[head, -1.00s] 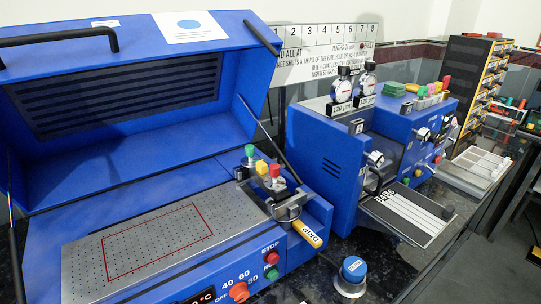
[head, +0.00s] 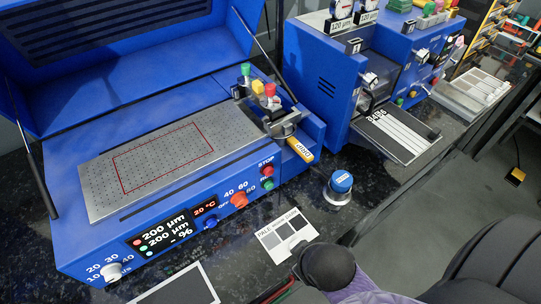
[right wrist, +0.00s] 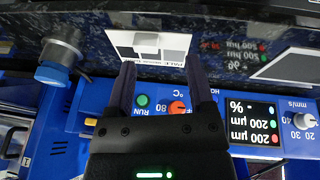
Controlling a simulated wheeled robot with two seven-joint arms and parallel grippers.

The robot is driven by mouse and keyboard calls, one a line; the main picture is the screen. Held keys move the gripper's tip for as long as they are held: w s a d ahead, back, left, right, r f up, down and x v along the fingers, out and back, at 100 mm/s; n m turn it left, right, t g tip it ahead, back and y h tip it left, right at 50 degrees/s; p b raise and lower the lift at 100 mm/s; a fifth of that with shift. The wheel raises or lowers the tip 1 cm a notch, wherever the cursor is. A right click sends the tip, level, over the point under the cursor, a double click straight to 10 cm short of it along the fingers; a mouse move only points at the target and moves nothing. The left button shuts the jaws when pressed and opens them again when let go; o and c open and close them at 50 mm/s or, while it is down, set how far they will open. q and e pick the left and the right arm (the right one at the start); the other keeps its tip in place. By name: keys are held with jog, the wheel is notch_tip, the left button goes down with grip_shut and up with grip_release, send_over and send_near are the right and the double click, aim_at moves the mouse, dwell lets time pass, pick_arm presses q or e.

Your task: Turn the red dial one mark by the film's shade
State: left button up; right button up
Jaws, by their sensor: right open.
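The red dial (head: 239,199) sits on the blue machine's front panel, by the marks 40, 60 and 80. It shows between my fingers in the right wrist view (right wrist: 177,108), but nothing touches it. Its pointer is too small to read. A shade card (head: 270,238), with grey patches and the word PALE, lies on the counter in front. A dark white-edged sheet (head: 178,288) lies at the bottom edge; I cannot tell if it is the film. My right gripper (right wrist: 160,68) is open and empty, low at the front near the card. My left gripper is out of view.
The perforated plate (head: 110,195) with a red outline is bare. A second blue machine (head: 320,75) is behind right.

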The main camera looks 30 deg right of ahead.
jog(key=w+d+r+n+t+h, duration=0.3)
jog(key=w+d+r+t+h, duration=0.15)
jog(key=w+d+r, duration=0.25)
jog(key=n+t+y, duration=0.8)
jog(key=n+t, duration=0.2)
jog(key=n, duration=2.2)
send_near(274, 94)
jog(key=w, duration=0.2)
jog(key=shift+g, duration=0.25)
jog(key=w, duration=0.2)
jog(key=w+a+b, duration=0.1)
jog(key=w, duration=0.5)
jog(key=shift+w+a+r, duration=0.2)
jog(key=shift+a+r, duration=0.05)
jog(key=shift+a, duration=0.1)
jog(key=shift+w+a+r, duration=0.1)
jog(key=shift+w, duration=0.3)
grip_shut()
